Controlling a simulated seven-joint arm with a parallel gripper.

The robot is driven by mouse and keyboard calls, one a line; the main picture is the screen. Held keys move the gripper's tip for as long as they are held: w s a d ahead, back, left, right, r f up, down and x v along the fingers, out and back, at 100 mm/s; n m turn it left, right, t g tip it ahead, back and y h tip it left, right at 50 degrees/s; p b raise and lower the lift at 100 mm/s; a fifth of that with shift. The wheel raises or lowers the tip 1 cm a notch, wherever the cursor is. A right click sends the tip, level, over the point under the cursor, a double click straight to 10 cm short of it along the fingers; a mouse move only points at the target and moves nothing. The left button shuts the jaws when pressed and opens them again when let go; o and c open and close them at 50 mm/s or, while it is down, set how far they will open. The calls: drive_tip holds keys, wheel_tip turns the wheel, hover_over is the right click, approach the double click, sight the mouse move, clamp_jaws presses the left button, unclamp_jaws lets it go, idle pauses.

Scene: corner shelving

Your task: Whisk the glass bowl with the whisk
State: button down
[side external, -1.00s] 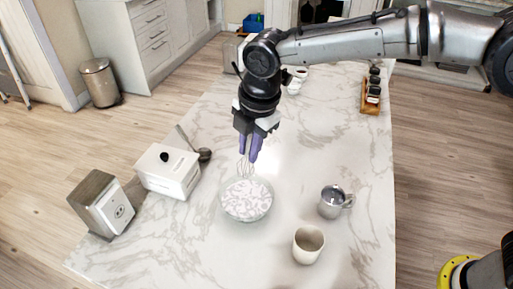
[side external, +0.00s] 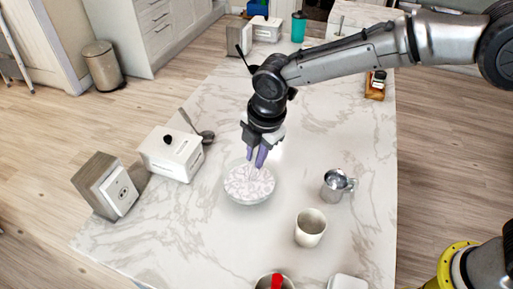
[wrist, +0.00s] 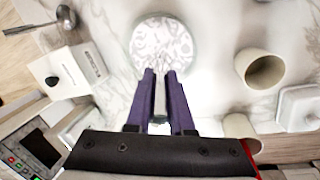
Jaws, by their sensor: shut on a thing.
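The glass bowl (side external: 249,187) stands on the marble counter, with a pale, grey-streaked pattern showing inside it. It also shows at the top of the wrist view (wrist: 163,38). My gripper (side external: 256,160) points down just above the bowl's far rim, its purple fingers closed on the whisk. In the wrist view the whisk's pale handle (wrist: 160,100) runs between the fingers, and its thin wires lie over the near part of the bowl. In the side view the wires are hard to make out; I cannot tell whether they touch the bowl.
A white lidded box (side external: 171,156) and a ladle (side external: 206,136) stand left of the bowl. A metal mug (side external: 336,184) and a cream cup (side external: 310,229) stand to the right. A container with something red (side external: 276,282) is at the front. The counter right behind the bowl is clear.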

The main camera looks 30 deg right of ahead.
sight(253, 166)
drive_tip(key=shift+x, duration=2.3)
drive_tip(key=shift+w+d, duration=0.1)
